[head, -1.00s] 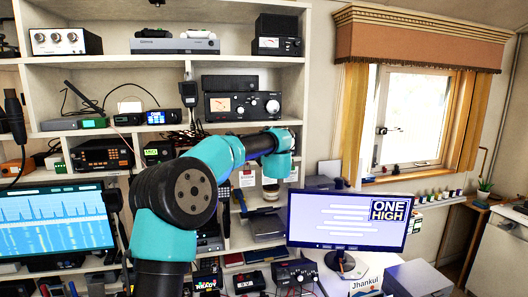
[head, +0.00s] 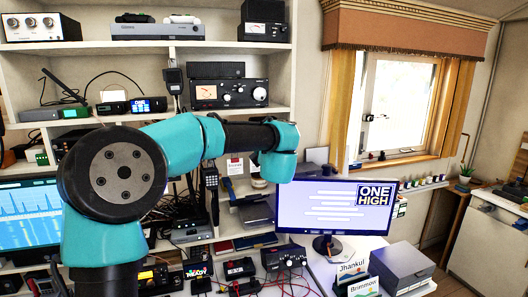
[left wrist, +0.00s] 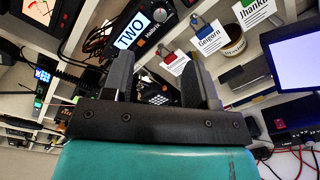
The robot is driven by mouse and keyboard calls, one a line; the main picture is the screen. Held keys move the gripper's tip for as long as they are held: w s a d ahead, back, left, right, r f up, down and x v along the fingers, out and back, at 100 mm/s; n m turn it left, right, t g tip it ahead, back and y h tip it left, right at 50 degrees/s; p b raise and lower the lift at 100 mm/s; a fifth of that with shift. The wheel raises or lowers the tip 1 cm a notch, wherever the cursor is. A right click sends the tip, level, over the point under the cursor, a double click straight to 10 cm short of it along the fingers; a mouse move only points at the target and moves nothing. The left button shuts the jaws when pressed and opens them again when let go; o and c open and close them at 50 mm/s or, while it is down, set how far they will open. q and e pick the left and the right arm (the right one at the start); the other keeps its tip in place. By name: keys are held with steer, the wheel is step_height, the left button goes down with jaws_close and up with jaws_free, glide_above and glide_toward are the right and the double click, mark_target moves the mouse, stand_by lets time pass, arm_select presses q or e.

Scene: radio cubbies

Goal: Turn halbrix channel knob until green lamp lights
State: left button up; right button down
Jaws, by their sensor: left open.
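In the left wrist view, a dark radio lettered "Halbrix", only partly shown, has a lit display (left wrist: 132,33) reading "TWO". I cannot make out a lit green lamp on the Halbrix radio.
Shelves hold several radios, including a black one with a meter (head: 228,94) and one with a blue display (head: 149,105). A monitor (head: 336,212) reads "ONE HIGH". Cables lie on the desk.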

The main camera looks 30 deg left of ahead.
arm_select(q)
steer(key=shift+v, duration=2.35)
